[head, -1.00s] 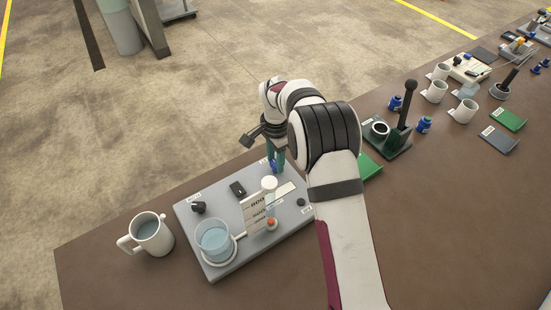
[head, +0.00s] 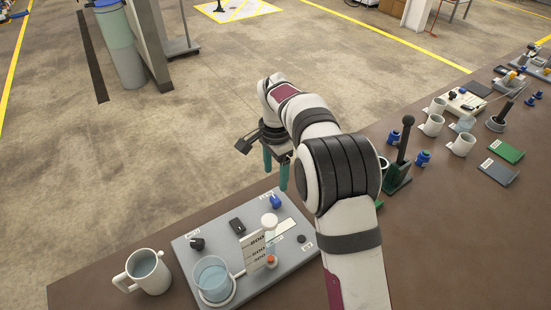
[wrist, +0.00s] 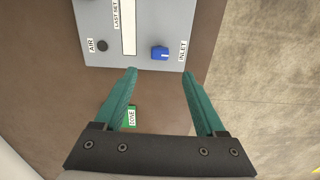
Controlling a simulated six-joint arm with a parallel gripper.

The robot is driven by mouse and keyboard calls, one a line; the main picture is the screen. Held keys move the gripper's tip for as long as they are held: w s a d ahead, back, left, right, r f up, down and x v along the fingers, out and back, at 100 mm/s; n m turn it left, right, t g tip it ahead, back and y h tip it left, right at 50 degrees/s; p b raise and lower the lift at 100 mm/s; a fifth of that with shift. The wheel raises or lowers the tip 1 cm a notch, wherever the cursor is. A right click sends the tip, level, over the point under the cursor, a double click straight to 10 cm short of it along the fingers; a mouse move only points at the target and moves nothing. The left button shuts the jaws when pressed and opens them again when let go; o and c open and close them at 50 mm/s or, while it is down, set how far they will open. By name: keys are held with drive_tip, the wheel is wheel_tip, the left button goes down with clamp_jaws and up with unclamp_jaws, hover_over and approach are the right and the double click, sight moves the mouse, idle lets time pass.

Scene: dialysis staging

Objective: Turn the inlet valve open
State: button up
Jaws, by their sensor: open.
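The inlet valve is a blue knob (head: 276,202) at the back right of a grey panel (head: 188,262). In the wrist view the blue knob (wrist: 159,53) sits by the INLET label, with a pale mark on its face. My gripper (head: 276,180) is open and empty, with its two teal fingers pointing down. In the wrist view the gripper (wrist: 160,73) has its fingertips apart, and the knob lies just beyond the gap between them, untouched.
The panel also carries a black knob (head: 197,244), a black switch (head: 237,227), a clear beaker of liquid (head: 212,280) and an upright tube (head: 270,228). A white mug (head: 148,271) stands to the left. A black lever (head: 403,150) and blue-capped bottles stand to the right.

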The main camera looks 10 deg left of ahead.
wheel_tip(320, 180, up, 6)
drive_tip(key=shift+r, duration=0.2)
drive_tip(key=s+d+r+n, duration=0.1)
drive_tip(key=s+d+r, duration=0.5)
drive_tip(key=s+d, duration=0.3)
drive_tip(key=s+d+f+n, duration=0.1)
drive_tip(key=s+d, duration=0.1)
drive_tip(key=s, duration=0.6)
drive_tip(key=s+d+f+y, duration=0.1)
drive_tip(key=s+d+f, duration=0.1)
drive_tip(key=s, duration=0.6)
drive_tip(key=s+d+f+n, duration=0.1)
drive_tip(key=s+d+f, duration=0.1)
drive_tip(key=s, duration=0.6)
drive_tip(key=shift+s+d+f+n+y, duration=0.15)
drive_tip(key=shift+s+d+n+y, duration=0.2)
drive_tip(key=shift+d, duration=0.55)
